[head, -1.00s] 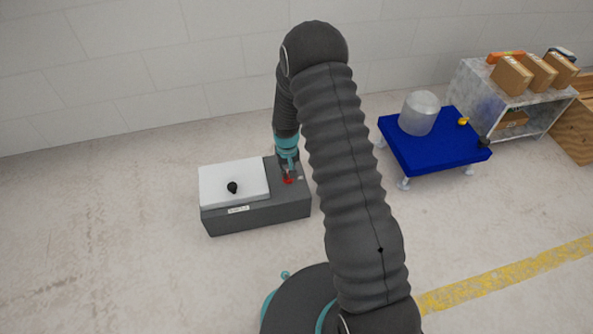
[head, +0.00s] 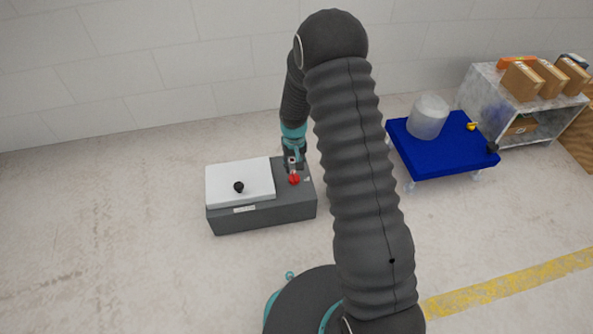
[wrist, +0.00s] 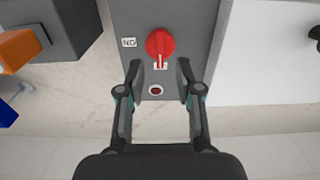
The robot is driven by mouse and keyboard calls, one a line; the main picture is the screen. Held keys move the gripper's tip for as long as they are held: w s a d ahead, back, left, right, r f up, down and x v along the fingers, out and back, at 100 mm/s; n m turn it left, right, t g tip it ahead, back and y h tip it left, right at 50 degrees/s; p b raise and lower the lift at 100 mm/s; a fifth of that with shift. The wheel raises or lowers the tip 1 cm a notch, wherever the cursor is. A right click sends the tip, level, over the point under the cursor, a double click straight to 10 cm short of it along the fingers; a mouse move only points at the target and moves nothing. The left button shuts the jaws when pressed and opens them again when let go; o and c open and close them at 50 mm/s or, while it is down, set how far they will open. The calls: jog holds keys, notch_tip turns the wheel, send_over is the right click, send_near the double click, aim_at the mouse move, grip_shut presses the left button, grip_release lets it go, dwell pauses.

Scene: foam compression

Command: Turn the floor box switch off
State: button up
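The floor box (head: 262,217) is a dark grey box on the floor, with a white lid (head: 240,181) bearing a black knob on its left part. Its red rotary switch (head: 294,179) is on the grey right part of the top. In the wrist view the red switch (wrist: 160,45) has its pointer toward the bottom of the picture, at a small white label, with a small dark red round button (wrist: 155,90) below. My gripper (wrist: 158,70) is open and empty, its fingertips apart on either side of the space just below the switch knob. Whether they touch anything is unclear.
A blue table (head: 440,152) with a translucent container (head: 428,117) stands to the right. Behind it is a grey shelf (head: 478,98) with cardboard boxes (head: 522,80). The wall is behind the floor box. Floor to the left is clear.

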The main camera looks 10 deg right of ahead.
aim_at(295, 175)
notch_tip(295, 175, up, 8)
jog(key=shift+f, duration=0.1)
dwell(0.6)
jog(key=s+d+r+t+p, duration=0.1)
jog(key=s+r+t+p, duration=0.1)
jog(key=s+r, duration=1.3)
jog(key=s+d+r+t+p, duration=0.2)
jog(key=s+r+t+p, duration=0.1)
jog(key=s+r, duration=1.3)
notch_tip(295, 175, up, 6)
jog(key=shift+f+t+p, duration=0.1)
jog(key=shift+t+p, duration=0.2)
jog(key=shift+p, duration=0.4)
jog(key=shift+s+d, duration=0.1)
